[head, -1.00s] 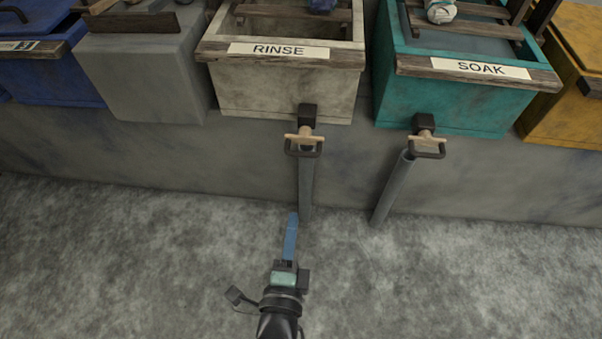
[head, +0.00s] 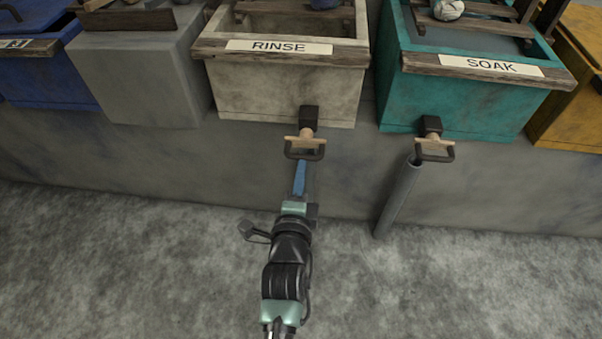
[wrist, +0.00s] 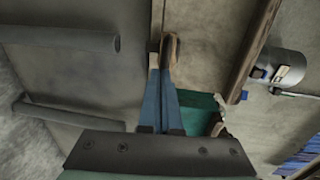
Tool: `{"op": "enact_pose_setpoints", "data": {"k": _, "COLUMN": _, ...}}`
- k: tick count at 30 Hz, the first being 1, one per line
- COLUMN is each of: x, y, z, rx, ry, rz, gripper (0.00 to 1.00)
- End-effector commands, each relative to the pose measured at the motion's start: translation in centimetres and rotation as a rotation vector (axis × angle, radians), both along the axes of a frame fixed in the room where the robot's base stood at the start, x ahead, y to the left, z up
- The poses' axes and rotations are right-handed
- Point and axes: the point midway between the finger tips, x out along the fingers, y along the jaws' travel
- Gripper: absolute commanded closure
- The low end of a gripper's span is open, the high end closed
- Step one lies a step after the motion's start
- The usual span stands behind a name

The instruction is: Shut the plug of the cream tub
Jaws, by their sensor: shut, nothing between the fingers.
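The cream tub (head: 280,95), labelled RINSE, stands on a grey ledge. Its plug (head: 306,140) sticks out low on the front: a dark block with a light wooden crosspiece and a dark loop. My gripper (head: 300,163) is shut and empty, its blue fingers pointing at the plug from just below. In the wrist view the fingertips (wrist: 164,72) reach the wooden part of the plug (wrist: 173,48). I cannot tell whether they touch it. The fingers hide part of the plug there.
The teal tub (head: 440,100), labelled SOAK, stands right, with a similar plug (head: 434,147) above a grey pipe (head: 398,200). A grey block (head: 145,75) and a blue tub (head: 45,80) stand left, a yellow tub (head: 570,110) far right. The floor (head: 120,270) in front is clear.

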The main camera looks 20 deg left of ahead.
Motion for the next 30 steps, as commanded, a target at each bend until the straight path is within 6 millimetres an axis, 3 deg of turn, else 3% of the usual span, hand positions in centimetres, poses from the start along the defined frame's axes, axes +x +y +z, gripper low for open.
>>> {"op": "enact_pose_setpoints", "data": {"k": 9, "x": 0.1, "y": 0.0, "z": 0.0, "rx": 0.0, "ry": 0.0, "rz": 0.0, "gripper": 1.0}}
{"op": "enact_pose_setpoints", "data": {"k": 19, "x": 3.2, "y": 0.9, "z": -0.3, "rx": 0.0, "ry": -0.001, "rz": 0.0, "gripper": 1.0}}
{"op": "enact_pose_setpoints", "data": {"k": 30, "x": 3.6, "y": 1.0, "z": 0.1, "rx": 0.0, "ry": -0.001, "rz": 0.0, "gripper": 1.0}}
